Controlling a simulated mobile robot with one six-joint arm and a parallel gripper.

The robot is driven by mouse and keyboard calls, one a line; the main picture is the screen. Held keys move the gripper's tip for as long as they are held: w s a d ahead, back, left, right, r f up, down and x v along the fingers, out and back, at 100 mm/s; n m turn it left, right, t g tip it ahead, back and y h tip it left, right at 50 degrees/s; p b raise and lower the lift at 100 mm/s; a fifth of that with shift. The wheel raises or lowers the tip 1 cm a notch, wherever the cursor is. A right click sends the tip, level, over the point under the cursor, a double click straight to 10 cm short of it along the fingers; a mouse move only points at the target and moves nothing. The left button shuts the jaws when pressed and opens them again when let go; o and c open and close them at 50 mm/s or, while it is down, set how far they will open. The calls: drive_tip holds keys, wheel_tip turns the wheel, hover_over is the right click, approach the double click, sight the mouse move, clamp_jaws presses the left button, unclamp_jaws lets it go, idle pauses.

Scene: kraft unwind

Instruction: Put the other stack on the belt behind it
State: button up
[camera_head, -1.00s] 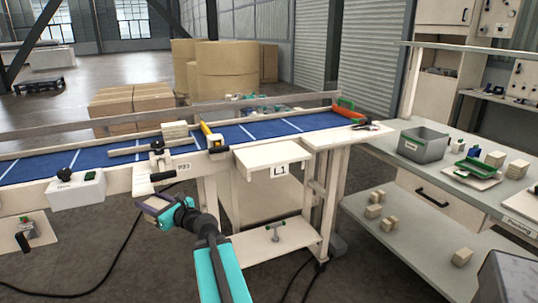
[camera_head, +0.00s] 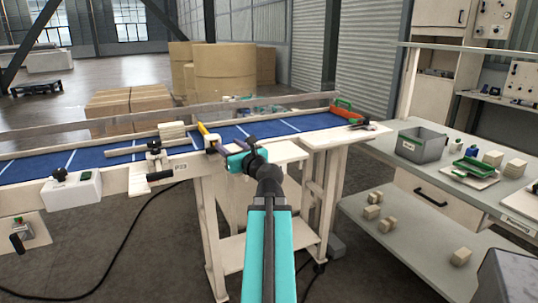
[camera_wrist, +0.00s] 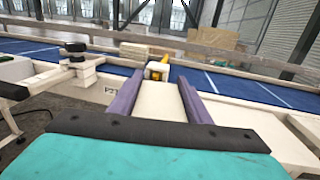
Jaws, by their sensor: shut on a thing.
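My gripper (camera_head: 213,147) is at the near edge of the blue belt (camera_head: 92,157), beside the yellow bar. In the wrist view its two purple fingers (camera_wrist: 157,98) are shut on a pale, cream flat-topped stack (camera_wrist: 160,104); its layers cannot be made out. In the head view the held stack is mostly hidden by the gripper. Another pale stack (camera_head: 173,131) sits at the belt's far side, left of my gripper; it also shows in the wrist view (camera_wrist: 143,51). The held stack looks apart from it.
A yellow bar (camera_head: 202,129) stands close by my gripper. A clamp with a dark knob (camera_head: 154,147) is on the near rail to the left. A pale side shelf (camera_head: 282,152) lies under my wrist. The belt to the right is clear up to an orange tray (camera_head: 345,107).

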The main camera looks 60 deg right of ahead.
drive_tip(key=s+d+r+m+g+h, duration=0.1)
drive_tip(key=s+d+r+h, duration=0.1)
drive_tip(key=s+d, duration=0.3)
drive_tip(key=s+r, duration=0.1)
drive_tip(key=s, duration=0.3)
drive_tip(key=shift+r+m, duration=0.35)
drive_tip(key=shift+m, duration=0.05)
drive_tip(key=shift+w+d+r+p, duration=0.15)
drive_tip(key=shift+d+r+p, duration=0.1)
drive_tip(key=shift+p, duration=0.6)
drive_tip(key=p, duration=0.3)
drive_tip(key=shift+w+d, duration=0.3)
drive_tip(key=shift+d, duration=0.05)
drive_tip(key=p, duration=0.4)
drive_tip(key=d+p, duration=0.1)
drive_tip(key=p, duration=0.3)
drive_tip(key=shift+w+d+f, duration=0.1)
drive_tip(key=shift+w+f, duration=0.15)
drive_tip(key=shift+w, duration=0.05)
drive_tip(key=w+d+f+p, duration=0.1)
drive_tip(key=w+d+p, duration=0.1)
drive_tip(key=w+d, duration=0.5)
drive_tip(key=shift+d+f, duration=0.25)
drive_tip(key=shift+d, duration=1.45)
drive_tip(key=shift+d, duration=0.1)
